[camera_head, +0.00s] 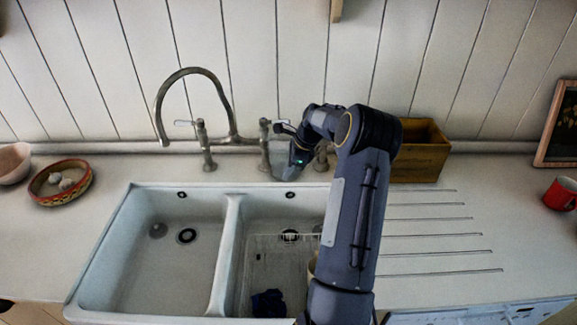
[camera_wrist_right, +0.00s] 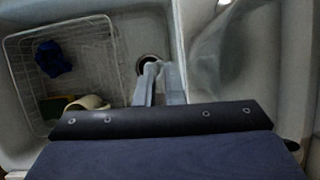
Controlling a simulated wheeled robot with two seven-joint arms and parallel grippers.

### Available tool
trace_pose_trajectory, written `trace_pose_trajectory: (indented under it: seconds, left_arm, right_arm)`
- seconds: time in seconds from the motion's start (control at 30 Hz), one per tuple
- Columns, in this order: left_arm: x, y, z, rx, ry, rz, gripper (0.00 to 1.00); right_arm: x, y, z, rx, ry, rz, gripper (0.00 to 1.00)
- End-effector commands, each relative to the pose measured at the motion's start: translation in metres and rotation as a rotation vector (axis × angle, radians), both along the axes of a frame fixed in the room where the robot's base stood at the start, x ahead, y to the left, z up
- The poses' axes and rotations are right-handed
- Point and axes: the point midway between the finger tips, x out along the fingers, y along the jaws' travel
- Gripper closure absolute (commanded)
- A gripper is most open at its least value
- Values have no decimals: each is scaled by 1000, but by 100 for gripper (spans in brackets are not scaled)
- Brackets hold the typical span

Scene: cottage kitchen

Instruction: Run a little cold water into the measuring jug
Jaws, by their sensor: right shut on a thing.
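The bridge tap (camera_head: 233,128) stands behind the double sink, its tall curved spout reaching over the left bowl. Its right lever (camera_head: 282,127) is beside my right gripper (camera_head: 285,167). In the right wrist view my gripper's pale fingers (camera_wrist_right: 160,88) are shut around a small pale metal part, seemingly the tap's right handle; the exact contact is hard to see. I cannot clearly make out the measuring jug; a faint grey round patch (camera_head: 158,230) lies in the left bowl. No water stream is visible. My left gripper is not in view.
A wire rack (camera_head: 262,262) in the right bowl holds a blue cloth (camera_head: 268,303); a cream cylinder (camera_wrist_right: 88,102) shows there too. A wooden box (camera_head: 420,160) stands behind the drainer grooves. A patterned bowl (camera_head: 60,182) is at the left, a red mug (camera_head: 562,194) at the right.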

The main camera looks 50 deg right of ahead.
Motion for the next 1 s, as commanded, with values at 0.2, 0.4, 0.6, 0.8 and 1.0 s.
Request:
trace_pose_trajectory:
  seconds: [0.2,0.4,0.6,0.8,1.0]
  left_arm:
    - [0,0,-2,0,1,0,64]
    - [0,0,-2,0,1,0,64]
    - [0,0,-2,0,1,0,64]
    - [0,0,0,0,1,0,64]
    - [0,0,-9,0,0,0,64]
  right_arm:
    - [0,0,-1,-1,-1,1,100]
    - [0,0,-3,0,0,0,77]
    - [0,0,-3,0,0,1,70]
    - [0,0,1,-1,-1,1,70]
    - [-10,-7,27,-6,-3,-1,70]
